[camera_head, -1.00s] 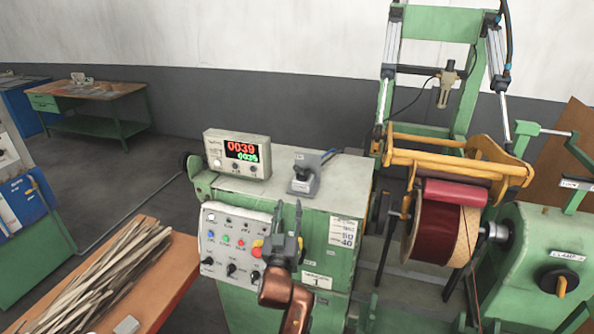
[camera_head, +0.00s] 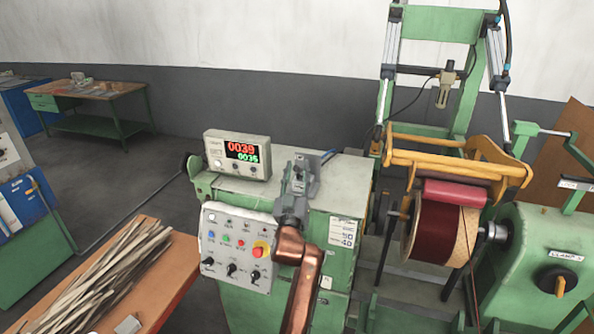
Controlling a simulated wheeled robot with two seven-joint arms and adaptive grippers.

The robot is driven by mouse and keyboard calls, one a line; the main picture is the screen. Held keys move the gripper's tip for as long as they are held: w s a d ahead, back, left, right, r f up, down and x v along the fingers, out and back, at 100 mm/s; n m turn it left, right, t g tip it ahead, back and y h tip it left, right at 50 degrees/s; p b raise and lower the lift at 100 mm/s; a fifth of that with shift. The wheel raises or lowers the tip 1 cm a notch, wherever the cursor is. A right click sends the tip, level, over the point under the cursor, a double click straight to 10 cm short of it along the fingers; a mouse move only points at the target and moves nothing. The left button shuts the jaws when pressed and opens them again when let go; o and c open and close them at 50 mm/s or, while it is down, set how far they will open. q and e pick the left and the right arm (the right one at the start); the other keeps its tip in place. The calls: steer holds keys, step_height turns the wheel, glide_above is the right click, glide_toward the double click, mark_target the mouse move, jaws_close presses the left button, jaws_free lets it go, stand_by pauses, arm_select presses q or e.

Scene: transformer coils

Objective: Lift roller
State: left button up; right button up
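The red roller (camera_head: 455,193) sits in the yellow frame (camera_head: 450,160) of the winding machine, right of centre. It appears to rest on or just above the dark red coil (camera_head: 437,233). My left gripper (camera_head: 294,170) is at the grey lever switch (camera_head: 309,172) on top of the green cabinet. Its fingers overlap the switch, so I cannot tell whether they touch it or are open or shut. My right gripper is not in view.
The counter box (camera_head: 237,154) with red and green digits stands left of the switch. A control panel (camera_head: 236,248) with knobs and an emergency button is on the cabinet front. A brown table (camera_head: 165,285) with wooden strips stands at lower left.

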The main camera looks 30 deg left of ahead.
arm_select(q)
steer(key=shift+c, duration=0.3)
jaws_close()
stand_by(0.4)
